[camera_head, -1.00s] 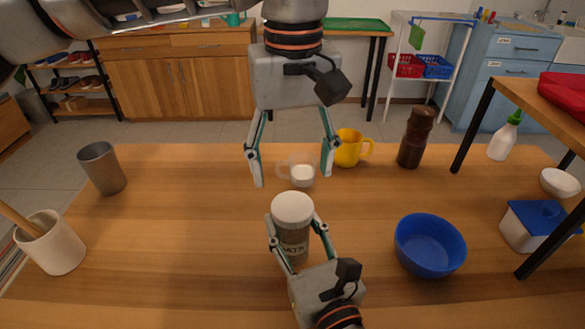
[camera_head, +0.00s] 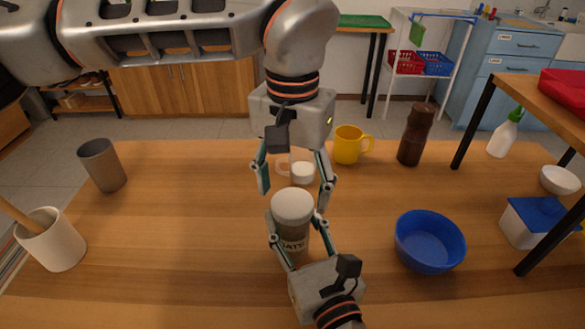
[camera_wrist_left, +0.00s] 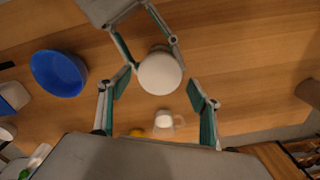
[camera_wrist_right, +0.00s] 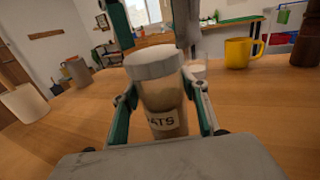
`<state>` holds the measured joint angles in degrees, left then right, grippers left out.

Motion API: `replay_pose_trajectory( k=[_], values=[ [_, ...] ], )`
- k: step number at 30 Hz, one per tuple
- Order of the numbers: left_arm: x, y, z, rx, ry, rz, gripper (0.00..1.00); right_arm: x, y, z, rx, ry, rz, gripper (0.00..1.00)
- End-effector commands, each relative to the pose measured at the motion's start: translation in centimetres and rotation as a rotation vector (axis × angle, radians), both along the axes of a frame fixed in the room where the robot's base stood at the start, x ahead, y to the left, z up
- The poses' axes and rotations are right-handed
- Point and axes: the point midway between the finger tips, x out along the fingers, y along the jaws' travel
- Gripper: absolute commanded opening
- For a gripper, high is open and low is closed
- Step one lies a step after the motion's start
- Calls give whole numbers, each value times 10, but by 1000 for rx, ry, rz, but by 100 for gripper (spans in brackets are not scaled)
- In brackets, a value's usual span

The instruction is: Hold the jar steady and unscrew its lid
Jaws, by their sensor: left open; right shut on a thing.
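The jar (camera_head: 292,234) stands upright on the table, with clear walls, pale contents and a label partly reading "ATS". Its white lid (camera_head: 292,205) is on top; it also shows from above in the left wrist view (camera_wrist_left: 160,73). My right gripper (camera_head: 295,238) is shut on the jar body from the near side, one finger on each side, as the right wrist view (camera_wrist_right: 162,112) shows. My left gripper (camera_head: 292,198) points down over the jar, open, its fingers either side and slightly behind the lid, apart from it.
A clear glass mug (camera_head: 301,173) with white contents stands just behind the jar. A yellow mug (camera_head: 347,146) and brown grinder (camera_head: 413,136) stand behind right. A blue bowl (camera_head: 429,243) is at right. A grey cup (camera_head: 103,166) and white crock (camera_head: 52,242) stand left; table between is clear.

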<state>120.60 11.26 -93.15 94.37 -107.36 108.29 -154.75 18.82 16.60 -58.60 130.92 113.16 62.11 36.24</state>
Motion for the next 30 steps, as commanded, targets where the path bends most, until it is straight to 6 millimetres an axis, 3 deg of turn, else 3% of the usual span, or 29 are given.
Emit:
replay_pose_trajectory(
  k=[6,15,16,20,21,26,30],
  values=[
    [0,0,-19,0,0,0,63,0,0,0,0,1,0,0],
    [0,0,-21,0,-1,1,63,0,0,0,0,1,0,0],
    [0,0,-21,0,-1,1,61,0,0,0,0,1,0,0],
    [0,0,-21,0,-1,1,27,0,0,0,0,1,0,0],
    [0,0,-21,0,-1,1,24,0,0,0,0,1,0,0],
    [0,0,-21,0,-1,26,24,0,0,0,0,1,0,0],
    [0,0,-21,0,0,180,24,0,0,0,0,1,0,0]
  ],
)
